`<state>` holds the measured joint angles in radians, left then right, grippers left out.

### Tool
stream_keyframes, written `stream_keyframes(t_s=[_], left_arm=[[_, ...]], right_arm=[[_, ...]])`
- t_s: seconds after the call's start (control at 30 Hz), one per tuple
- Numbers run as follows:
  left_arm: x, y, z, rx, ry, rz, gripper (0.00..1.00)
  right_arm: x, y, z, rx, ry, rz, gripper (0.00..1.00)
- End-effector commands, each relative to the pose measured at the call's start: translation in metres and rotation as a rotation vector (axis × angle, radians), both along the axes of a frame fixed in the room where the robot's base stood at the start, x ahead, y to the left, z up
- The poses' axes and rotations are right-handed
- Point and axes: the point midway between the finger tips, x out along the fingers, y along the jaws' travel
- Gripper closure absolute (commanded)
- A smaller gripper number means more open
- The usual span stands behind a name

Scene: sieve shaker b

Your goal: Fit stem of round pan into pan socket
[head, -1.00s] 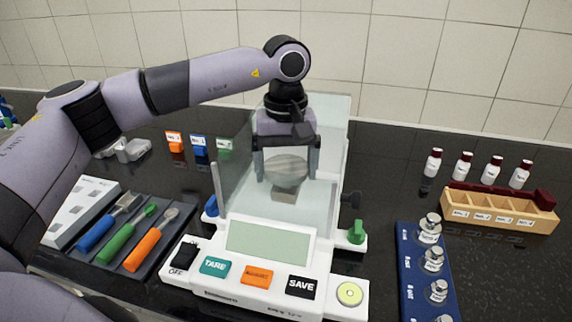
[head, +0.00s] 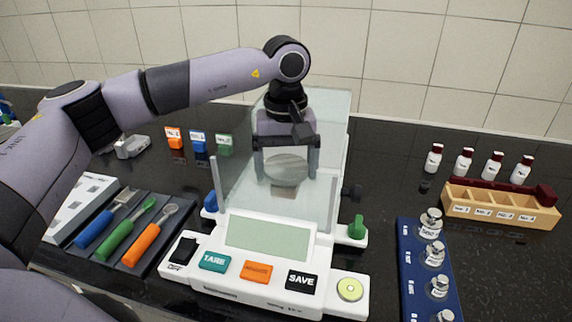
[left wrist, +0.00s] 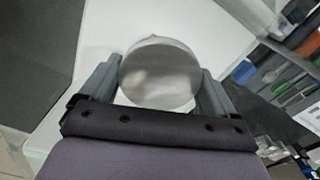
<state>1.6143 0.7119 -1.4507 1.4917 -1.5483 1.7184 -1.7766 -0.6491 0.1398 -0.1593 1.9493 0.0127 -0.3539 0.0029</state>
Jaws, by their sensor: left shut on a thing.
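The round pan (head: 286,169) is a grey metal disc inside the glass chamber of the white balance (head: 330,265). My left gripper (head: 286,160) comes down from above and is shut on the pan, with one finger at each side of its rim. In the left wrist view the pan (left wrist: 160,75) sits between the two fingers (left wrist: 160,88). The pan is seen through the front glass (head: 270,195). Its stem and the pan socket cannot be made out, so I cannot tell whether they touch. My right gripper is not in view.
Glass walls surround the chamber, with a green knob (head: 357,228) at right and a blue knob (head: 210,202) at left. A tool tray (head: 165,200) lies left. A blue weight rack (head: 412,270) and a wooden vial rack (head: 500,205) stand right.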

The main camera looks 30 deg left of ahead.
Motion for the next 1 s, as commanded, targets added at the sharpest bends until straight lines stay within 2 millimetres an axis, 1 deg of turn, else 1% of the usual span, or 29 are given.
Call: stream_keyframes(t_s=[0.6, 1.0], left_arm=[[0.000, 0.000, -0.012, 0.000, 0.000, 0.000, 0.42], [0.000, 0.000, -0.012, 0.000, 0.000, 0.000, 0.42]], right_arm=[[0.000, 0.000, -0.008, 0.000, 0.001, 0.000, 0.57], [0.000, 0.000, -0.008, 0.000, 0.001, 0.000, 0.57]])
